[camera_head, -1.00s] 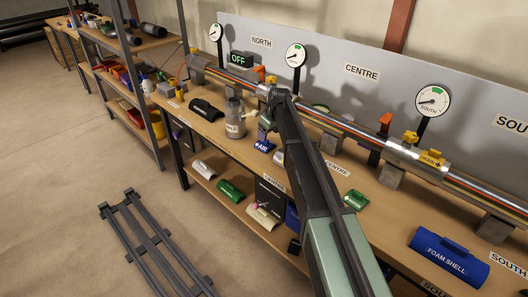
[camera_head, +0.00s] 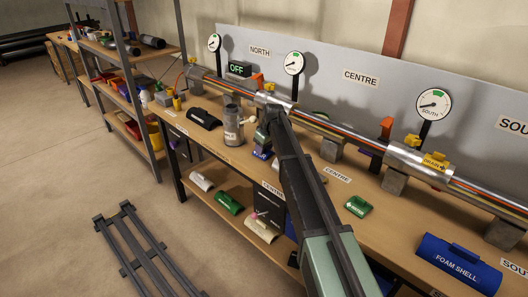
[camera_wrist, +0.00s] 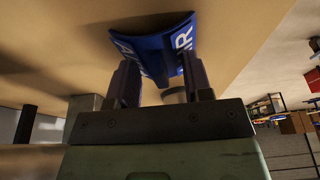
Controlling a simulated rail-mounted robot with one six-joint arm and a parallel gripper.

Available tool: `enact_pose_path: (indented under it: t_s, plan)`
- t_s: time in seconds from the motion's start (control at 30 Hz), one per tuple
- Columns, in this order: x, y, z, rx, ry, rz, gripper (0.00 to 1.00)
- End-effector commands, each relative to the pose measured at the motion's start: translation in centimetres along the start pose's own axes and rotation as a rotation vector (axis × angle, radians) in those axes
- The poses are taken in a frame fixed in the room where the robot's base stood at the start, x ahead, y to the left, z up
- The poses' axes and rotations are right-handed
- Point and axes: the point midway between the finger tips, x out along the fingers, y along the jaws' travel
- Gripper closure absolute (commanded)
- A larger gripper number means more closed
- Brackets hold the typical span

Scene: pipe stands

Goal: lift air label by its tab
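The blue air label (camera_head: 260,154) lies on the bench top near the grey canister, partly hidden by my gripper (camera_head: 262,141) just above it. In the wrist view the curved blue label (camera_wrist: 158,44) with white lettering, "IR" readable at right, shows beyond and between the fingers. My gripper (camera_wrist: 163,70) has its two dark fingers apart, one on each side of the blue.
The grey canister (camera_head: 233,125) stands close to the left of my gripper. The pipe (camera_head: 330,126) with gauges runs behind. A green label (camera_head: 357,206) and blue foam shell (camera_head: 458,263) lie to the right. A black shell (camera_head: 204,118) lies to the left.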

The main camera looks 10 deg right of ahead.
Motion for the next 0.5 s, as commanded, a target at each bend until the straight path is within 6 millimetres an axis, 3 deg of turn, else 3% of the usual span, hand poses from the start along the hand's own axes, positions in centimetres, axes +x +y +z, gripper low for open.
enact_pose_path:
  t_s: [0.43, 0.5]
  plan:
    - [-0.18, -0.1, 0.03, 0.0, -0.003, -0.002, 0.78]
    - [-0.75, -0.1, -0.13, 0.0, -0.003, -0.002, 0.91]
